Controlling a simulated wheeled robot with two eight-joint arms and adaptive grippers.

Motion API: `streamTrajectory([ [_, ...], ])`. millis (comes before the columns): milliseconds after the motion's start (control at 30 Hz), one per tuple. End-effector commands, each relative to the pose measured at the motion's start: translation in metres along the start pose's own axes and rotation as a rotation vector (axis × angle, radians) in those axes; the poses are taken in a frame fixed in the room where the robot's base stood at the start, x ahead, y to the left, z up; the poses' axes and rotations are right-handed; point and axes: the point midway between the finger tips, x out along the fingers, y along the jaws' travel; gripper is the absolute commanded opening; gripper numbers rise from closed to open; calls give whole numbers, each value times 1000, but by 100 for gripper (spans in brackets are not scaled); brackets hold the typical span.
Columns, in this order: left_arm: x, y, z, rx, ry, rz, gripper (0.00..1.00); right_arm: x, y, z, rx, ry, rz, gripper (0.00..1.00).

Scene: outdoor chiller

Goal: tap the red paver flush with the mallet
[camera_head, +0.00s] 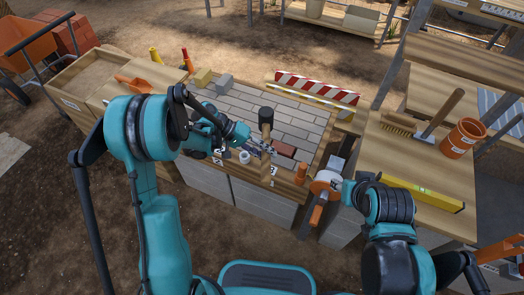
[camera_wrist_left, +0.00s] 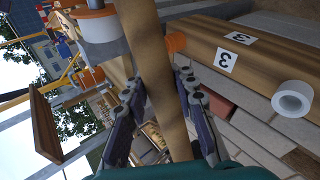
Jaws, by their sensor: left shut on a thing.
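The mallet has a black head (camera_head: 266,115) and a pale wooden handle (camera_head: 265,165). My left gripper (camera_head: 264,149) is shut on the handle and holds the mallet upright, head up, near the front edge of the paved bench. In the left wrist view, the handle (camera_wrist_left: 150,45) passes between the fingers (camera_wrist_left: 158,82); the head is not clearly seen there. The red paver (camera_head: 285,149) lies among grey pavers just right of my left gripper, and also shows in the left wrist view (camera_wrist_left: 217,103). My right gripper (camera_head: 337,184) is beside an orange-and-white object; its fingers are unclear.
The bench has a wooden front rail (camera_wrist_left: 240,60) with number labels, a white roll (camera_head: 244,157) and an orange item (camera_head: 301,173). A striped barrier board (camera_head: 317,87) stands at the back.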

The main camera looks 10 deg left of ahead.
Motion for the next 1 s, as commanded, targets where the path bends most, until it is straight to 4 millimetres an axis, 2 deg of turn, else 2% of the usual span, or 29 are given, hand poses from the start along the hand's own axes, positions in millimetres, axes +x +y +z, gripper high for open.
streamTrajectory([
  [33, 7, 19, 1, 8, -4, 2, 0, -8, 0, -6, 0, 0, 0, 40],
  [100, 18, 36, 1, 8, -3, 3, 0, -13, 0, -9, 0, 0, 0, 40],
  [300, 39, 64, 2, 4, 1, 7, 0, -20, 0, -14, 0, 0, 0, 40],
  [833, 43, 64, 2, 2, 6, 9, 0, -15, 0, -11, 0, 0, 0, 40],
  [1000, 51, 54, 1, 2, 6, 9, 0, -6, 0, -4, 0, 0, 0, 40],
])
